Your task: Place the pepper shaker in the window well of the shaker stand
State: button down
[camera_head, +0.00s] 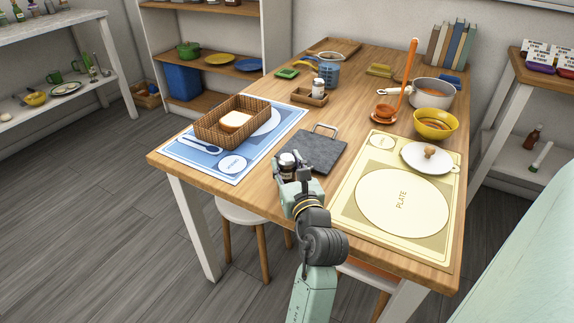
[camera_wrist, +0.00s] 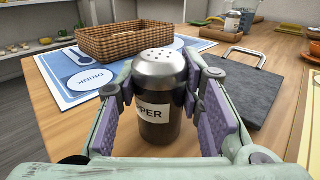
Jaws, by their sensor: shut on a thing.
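The pepper shaker (camera_wrist: 160,100) is a dark jar with a silver, holed cap and a white label reading "PPER". It stands upright between the purple finger pads of my gripper (camera_wrist: 162,115), which is shut on it. In the head view the shaker (camera_head: 287,163) shows at my gripper (camera_head: 290,172), near the table's front edge, left of the slate board. The shaker stand (camera_head: 310,97) is a small wooden holder farther back on the table. A white shaker with a grey cap (camera_head: 318,87) stands in it. The stand also shows in the wrist view (camera_wrist: 230,32); its empty well is hard to make out.
A dark slate board (camera_head: 318,150) with a metal handle lies between my gripper and the stand. A wicker basket with bread (camera_head: 207,133) sits on the blue placemat at left. A blue measuring jug (camera_head: 328,72) stands behind the stand. A yellow placemat (camera_head: 348,208) lies at right.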

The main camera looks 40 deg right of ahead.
jog(key=c, duration=1.6)
grip_release()
jog(key=shift+f, duration=0.15)
jog(key=o, duration=0.5)
jog(key=shift+s+r, duration=0.1)
jog(key=shift+r, duration=0.1)
jog(key=b+v, duration=0.1)
jog(key=v, duration=1)
jog(key=shift+s+a+f, duration=0.1)
jog(key=shift+s+a, duration=0.1)
jog(key=shift+s, duration=0.15)
